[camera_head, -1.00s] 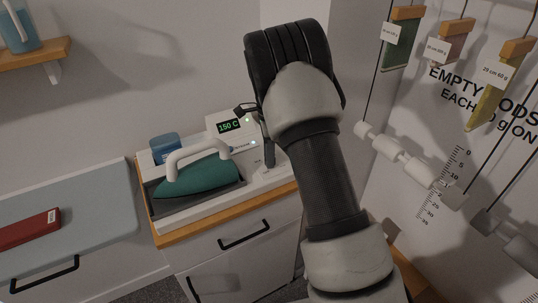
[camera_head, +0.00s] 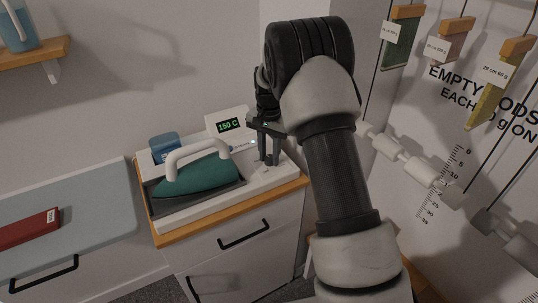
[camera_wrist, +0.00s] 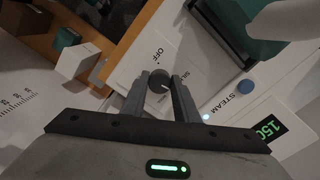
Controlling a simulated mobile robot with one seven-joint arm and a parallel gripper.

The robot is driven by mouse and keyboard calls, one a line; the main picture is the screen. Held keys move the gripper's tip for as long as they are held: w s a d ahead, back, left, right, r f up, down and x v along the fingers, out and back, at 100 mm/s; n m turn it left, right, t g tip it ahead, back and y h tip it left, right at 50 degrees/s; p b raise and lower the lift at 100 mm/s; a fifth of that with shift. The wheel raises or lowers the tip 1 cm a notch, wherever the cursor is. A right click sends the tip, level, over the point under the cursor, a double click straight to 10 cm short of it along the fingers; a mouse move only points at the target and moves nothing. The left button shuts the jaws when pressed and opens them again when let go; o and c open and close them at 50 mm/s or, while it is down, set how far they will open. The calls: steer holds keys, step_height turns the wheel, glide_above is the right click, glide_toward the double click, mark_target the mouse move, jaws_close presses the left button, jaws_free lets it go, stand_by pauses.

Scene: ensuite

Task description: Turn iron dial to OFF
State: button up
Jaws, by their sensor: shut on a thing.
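The dial (camera_wrist: 159,78) is a small dark round knob on the white iron station (camera_wrist: 200,55), with "OFF" printed beyond it and a partly hidden label beside it. My gripper (camera_wrist: 160,86) is shut on the dial, one finger at each side. Which label the dial points at is too small to tell. In the head view my gripper (camera_head: 266,153) reaches down to the station's right end and hides the dial. The display (camera_head: 229,126) reads 150 C. The teal iron (camera_head: 195,178) with a white handle rests in its dark tray.
A blue container (camera_head: 164,147) stands behind the iron. The station sits on a wood-topped cabinet (camera_head: 238,242). A grey ironing surface (camera_head: 85,225) with a red book (camera_head: 28,229) lies left. Hanging rods with tags and white cylinders (camera_head: 405,160) are close on the right.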

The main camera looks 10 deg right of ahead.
mark_target(271, 157)
steer(key=n, duration=0.7)
steer(key=shift+d+r, duration=0.1)
steer(key=n, duration=0.6)
steer(key=shift+d+n, duration=0.1)
steer(key=shift+n, duration=0.3)
steer(key=n+p, duration=0.1)
steer(key=n, duration=0.4)
steer(key=shift+w, duration=0.1)
steer(key=n+p, duration=0.1)
steer(key=n, duration=0.4)
steer(key=shift+w+d, duration=0.1)
steer(key=shift+n, duration=0.4)
steer(key=o, duration=1.1)
steer(key=shift+c, duration=0.2)
step_height(271, 157, up, 17)
steer(key=shift+r+p, duration=0.2)
steer(key=shift+p, duration=0.15)
